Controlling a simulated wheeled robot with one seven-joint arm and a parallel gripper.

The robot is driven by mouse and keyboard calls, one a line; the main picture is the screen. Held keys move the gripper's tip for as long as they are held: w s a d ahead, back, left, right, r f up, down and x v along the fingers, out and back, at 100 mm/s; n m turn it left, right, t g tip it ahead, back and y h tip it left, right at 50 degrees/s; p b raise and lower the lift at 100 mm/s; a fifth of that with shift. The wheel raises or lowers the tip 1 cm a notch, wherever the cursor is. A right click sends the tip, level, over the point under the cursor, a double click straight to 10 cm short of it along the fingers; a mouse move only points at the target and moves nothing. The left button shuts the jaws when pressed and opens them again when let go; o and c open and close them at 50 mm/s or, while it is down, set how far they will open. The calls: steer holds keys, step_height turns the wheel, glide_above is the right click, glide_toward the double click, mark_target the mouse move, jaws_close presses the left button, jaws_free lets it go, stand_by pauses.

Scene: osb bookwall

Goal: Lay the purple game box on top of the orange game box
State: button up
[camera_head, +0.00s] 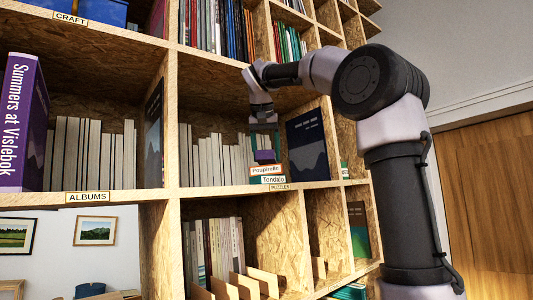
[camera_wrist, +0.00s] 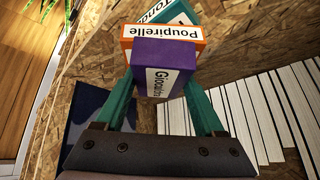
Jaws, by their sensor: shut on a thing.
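The purple game box (camera_head: 264,156) is between the teal fingers of my gripper (camera_head: 264,147), which is shut on it. In the wrist view the purple box (camera_wrist: 163,55) shows a white label starting "Gloau", partly hidden by my gripper (camera_wrist: 160,82). The orange game box (camera_head: 267,170), labelled "Poupirelle", lies flat directly below the purple box; it also shows in the wrist view (camera_wrist: 165,33). I cannot tell whether the two boxes touch or a thin gap remains. The orange box lies on a teal box (camera_head: 272,180) labelled "Tondain", on the "PUZZLES" shelf.
A row of white books (camera_head: 213,158) stands to the left of the stack. A dark blue book (camera_head: 307,145) leans at the right, close to my gripper. An OSB shelf board (camera_head: 215,62) runs above the compartment, and an upright (camera_head: 173,120) bounds it at left.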

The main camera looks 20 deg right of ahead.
steer(key=shift+f, duration=0.15)
steer(key=o, duration=1.5)
steer(key=shift+r, duration=0.25)
steer(key=v, duration=1.2)
steer(key=s+d+f+y, duration=0.1)
steer(key=s+f, duration=0.3)
steer(key=f, duration=0.9)
steer(key=s+d+f+y, duration=0.1)
steer(key=s+f, duration=0.4)
steer(key=f, duration=0.9)
steer(key=s+d+f+y, duration=0.2)
steer(key=s+f, duration=0.3)
steer(key=f, duration=0.9)
steer(key=shift+s+f+n+y, duration=0.1)
steer(key=shift+n+y, duration=0.3)
steer(key=shift+y, duration=0.2)
